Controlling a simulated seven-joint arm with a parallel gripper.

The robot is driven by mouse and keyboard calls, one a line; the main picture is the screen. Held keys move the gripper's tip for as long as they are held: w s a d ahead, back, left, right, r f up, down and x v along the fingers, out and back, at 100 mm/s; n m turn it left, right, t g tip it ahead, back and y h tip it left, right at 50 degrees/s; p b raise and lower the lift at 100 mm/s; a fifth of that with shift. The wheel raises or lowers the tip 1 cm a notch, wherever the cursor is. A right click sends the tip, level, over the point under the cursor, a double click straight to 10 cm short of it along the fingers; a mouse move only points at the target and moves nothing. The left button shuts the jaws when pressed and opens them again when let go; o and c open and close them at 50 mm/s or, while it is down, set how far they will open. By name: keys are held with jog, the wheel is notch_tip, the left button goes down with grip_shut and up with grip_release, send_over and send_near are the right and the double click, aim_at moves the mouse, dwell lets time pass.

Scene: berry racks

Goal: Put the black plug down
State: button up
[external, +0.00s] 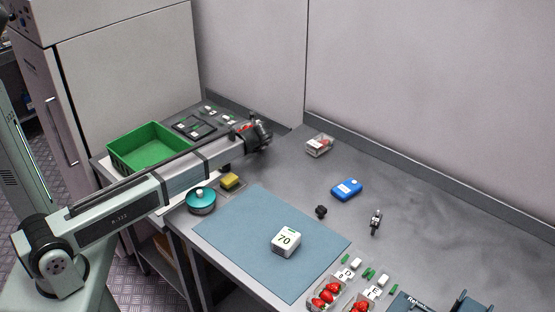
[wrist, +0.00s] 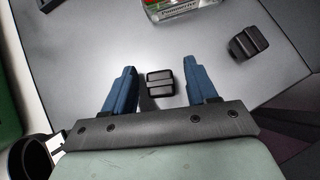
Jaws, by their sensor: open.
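A black plug (wrist: 160,83) with a ribbed, blocky top shows in the wrist view. It is between the two blue fingers of my gripper (wrist: 163,90), with gaps on both sides. The fingers are apart. I cannot tell whether the plug touches the grey surface below. In the external view my gripper (external: 256,135) is low over the far left part of the bench, and the plug between its fingers cannot be made out there. A second black block (wrist: 248,42) of similar look lies at the right in the wrist view.
A clear printed pack (wrist: 175,8) lies just beyond the fingers. The green crate (external: 112,172), teal pot (external: 201,203) and yellow sponge (external: 230,181) stand near my arm.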

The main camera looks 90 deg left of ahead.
jog(key=shift+r, duration=0.1)
jog(key=v, duration=1.2)
